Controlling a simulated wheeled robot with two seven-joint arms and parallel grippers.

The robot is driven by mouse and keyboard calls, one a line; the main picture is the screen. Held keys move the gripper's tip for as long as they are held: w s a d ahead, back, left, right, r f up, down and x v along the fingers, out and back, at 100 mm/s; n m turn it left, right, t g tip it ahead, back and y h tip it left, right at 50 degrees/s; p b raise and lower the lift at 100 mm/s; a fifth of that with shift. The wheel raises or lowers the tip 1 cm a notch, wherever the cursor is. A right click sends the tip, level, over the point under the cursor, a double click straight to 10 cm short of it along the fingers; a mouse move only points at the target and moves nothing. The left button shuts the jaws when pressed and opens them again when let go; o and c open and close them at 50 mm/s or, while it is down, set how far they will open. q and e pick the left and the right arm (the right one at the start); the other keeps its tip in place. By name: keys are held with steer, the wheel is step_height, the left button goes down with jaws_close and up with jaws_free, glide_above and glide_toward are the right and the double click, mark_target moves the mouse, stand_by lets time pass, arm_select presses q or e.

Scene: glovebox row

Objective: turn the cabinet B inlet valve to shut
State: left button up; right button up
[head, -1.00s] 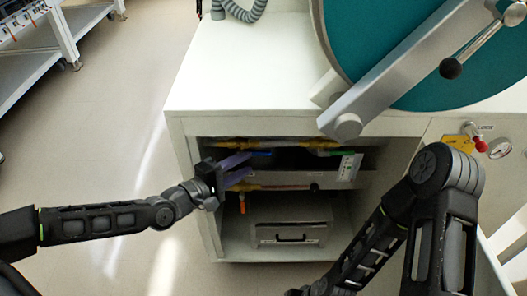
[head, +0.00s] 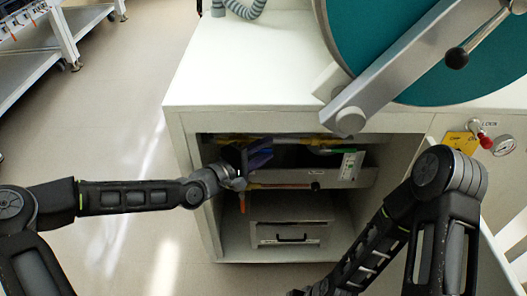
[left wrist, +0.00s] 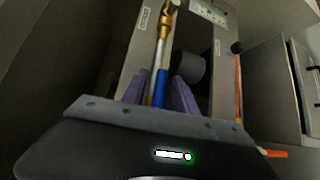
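My left gripper (head: 258,156) reaches into the open bay under the bench top. In the left wrist view its two purple fingers (left wrist: 160,90) stand apart, one on each side of a blue lever handle (left wrist: 160,75). A gap shows beside the handle, so the gripper looks open. In the head view the gripper hides the blue handle. I cannot read the small labels (left wrist: 145,17), so which valve is the cabinet B inlet is unclear. My right gripper is out of view.
An orange handle (head: 243,204) hangs below on a lower pipe (head: 280,186) with a black knob (head: 315,186). A grey drawer box (head: 290,234) sits below. The bay's left wall (head: 187,170) is close to my arm.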

arm_select(q)
jaws_close()
stand_by(0.3)
stand_by(1.1)
